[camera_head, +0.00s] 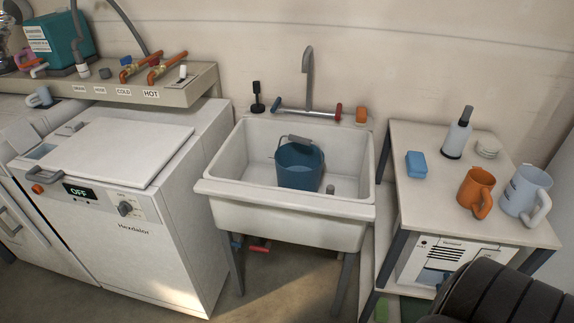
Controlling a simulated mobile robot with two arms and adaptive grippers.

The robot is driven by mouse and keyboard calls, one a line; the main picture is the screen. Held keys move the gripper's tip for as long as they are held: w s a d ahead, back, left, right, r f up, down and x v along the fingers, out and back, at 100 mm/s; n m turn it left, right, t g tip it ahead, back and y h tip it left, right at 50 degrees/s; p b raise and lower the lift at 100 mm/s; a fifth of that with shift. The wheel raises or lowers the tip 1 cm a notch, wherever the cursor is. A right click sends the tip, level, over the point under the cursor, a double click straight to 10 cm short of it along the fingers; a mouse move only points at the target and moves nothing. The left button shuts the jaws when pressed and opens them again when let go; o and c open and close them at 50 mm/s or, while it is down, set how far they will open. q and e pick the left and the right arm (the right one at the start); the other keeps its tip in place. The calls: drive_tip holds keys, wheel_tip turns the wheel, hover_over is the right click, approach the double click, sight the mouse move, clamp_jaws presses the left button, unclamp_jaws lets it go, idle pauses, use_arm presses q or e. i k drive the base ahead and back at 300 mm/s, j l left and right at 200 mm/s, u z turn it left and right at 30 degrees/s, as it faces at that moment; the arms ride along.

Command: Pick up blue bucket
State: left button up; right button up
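The blue bucket (299,170) stands upright inside the white utility sink (290,210), near the middle of its basin. Its grey handle (294,140) lies across the top at the back of the rim. No gripper shows in the head view. A dark, ridged rounded shape fills the bottom right corner; I cannot tell what it is.
A faucet (308,80) rises behind the sink. A white washer (120,200) stands to the left.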

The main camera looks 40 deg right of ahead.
sight(301, 152)
drive_tip(key=z, duration=1.25)
